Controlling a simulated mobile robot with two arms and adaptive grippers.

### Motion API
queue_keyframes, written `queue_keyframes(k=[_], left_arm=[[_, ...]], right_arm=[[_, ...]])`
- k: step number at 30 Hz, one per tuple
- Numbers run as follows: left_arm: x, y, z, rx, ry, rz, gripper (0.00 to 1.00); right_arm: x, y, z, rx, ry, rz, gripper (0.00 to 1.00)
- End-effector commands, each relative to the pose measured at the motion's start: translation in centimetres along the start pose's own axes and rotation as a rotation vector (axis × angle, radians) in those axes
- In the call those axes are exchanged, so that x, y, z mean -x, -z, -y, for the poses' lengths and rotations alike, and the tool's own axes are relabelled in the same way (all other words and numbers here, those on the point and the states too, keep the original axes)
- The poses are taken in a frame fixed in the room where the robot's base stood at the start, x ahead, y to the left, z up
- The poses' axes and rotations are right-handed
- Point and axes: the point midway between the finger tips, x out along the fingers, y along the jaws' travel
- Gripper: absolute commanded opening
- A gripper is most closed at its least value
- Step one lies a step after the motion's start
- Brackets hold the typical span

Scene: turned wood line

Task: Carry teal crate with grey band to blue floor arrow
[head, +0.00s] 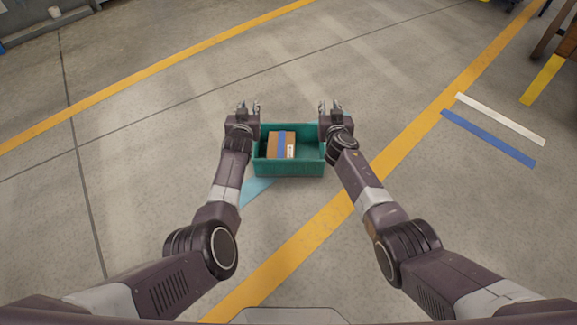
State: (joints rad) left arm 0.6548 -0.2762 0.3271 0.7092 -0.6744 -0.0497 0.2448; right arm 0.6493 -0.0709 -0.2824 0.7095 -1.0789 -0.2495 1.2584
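The teal crate (289,169) is open at the top and sits between my two forearms in the head view. I cannot make out a grey band on it. A light blue floor marking (256,190), likely part of the blue arrow, shows at its near left corner; the rest is hidden. My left gripper (248,107) is at the crate's far left corner and my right gripper (330,107) at its far right corner. Both have fingers apart, pointing away past the far rim, with nothing visible between them. I cannot tell whether either touches the crate.
A brown box (274,146) with a blue stripe lies in the crate. Yellow floor lines (310,232) cross the concrete. A white strip (500,118) and a blue strip (488,138) lie at right. Wooden furniture (566,40) stands at the far right edge. The floor ahead is clear.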

Motion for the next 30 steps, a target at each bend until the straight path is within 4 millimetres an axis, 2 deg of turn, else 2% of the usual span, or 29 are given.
queue_keyframes(k=[1, 30], left_arm=[[-0.2, -1.6, -1.1, 0.008, -0.012, 0.004, 0.22], [-3.9, -13.4, -1.2, 0.008, -0.012, 0.004, 0.22]], right_arm=[[-0.4, -1.4, 0.0, 0.000, 0.000, 0.000, 0.22], [-4.1, -13.2, 0.0, 0.000, 0.000, 0.000, 0.22]])
